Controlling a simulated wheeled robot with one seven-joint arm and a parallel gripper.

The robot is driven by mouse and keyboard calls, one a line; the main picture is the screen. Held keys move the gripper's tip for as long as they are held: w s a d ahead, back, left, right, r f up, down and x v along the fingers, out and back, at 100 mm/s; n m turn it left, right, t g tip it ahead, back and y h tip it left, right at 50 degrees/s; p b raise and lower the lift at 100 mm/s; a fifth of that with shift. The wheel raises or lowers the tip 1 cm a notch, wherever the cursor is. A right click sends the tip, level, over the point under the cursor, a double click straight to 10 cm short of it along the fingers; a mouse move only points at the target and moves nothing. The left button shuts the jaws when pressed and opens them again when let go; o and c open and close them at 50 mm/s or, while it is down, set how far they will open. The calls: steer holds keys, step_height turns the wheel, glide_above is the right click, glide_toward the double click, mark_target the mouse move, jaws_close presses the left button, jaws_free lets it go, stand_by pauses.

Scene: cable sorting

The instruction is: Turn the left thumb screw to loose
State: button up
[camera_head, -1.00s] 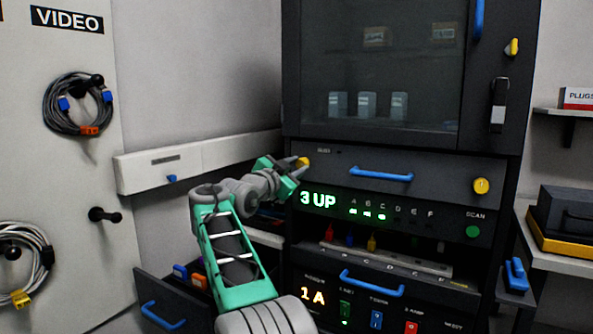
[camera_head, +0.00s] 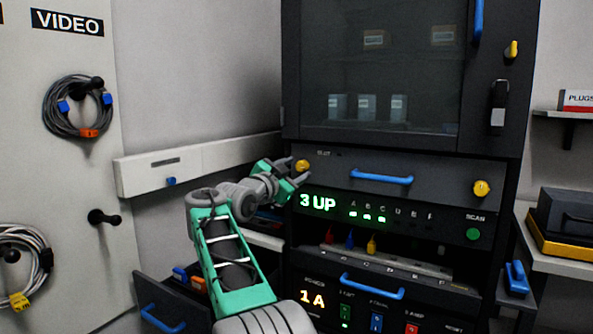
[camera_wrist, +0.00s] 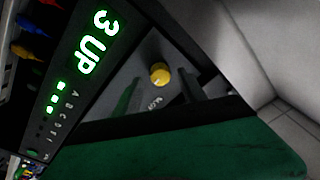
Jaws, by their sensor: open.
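The left thumb screw (camera_head: 302,165) is a yellow knob at the left end of a dark drawer panel (camera_head: 330,172). My gripper (camera_head: 298,174) is open and just in front of and slightly below the screw in the head view.
A blue handle (camera_head: 381,176) crosses the panel's middle. Below is a unit with a lit "3 UP" display (camera_head: 318,202) and coloured plugs (camera_head: 371,245). An open drawer (camera_head: 160,300) stands at lower left. A white wall rail (camera_head: 200,158) runs behind my arm.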

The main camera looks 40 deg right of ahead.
steer(key=v, duration=0.7)
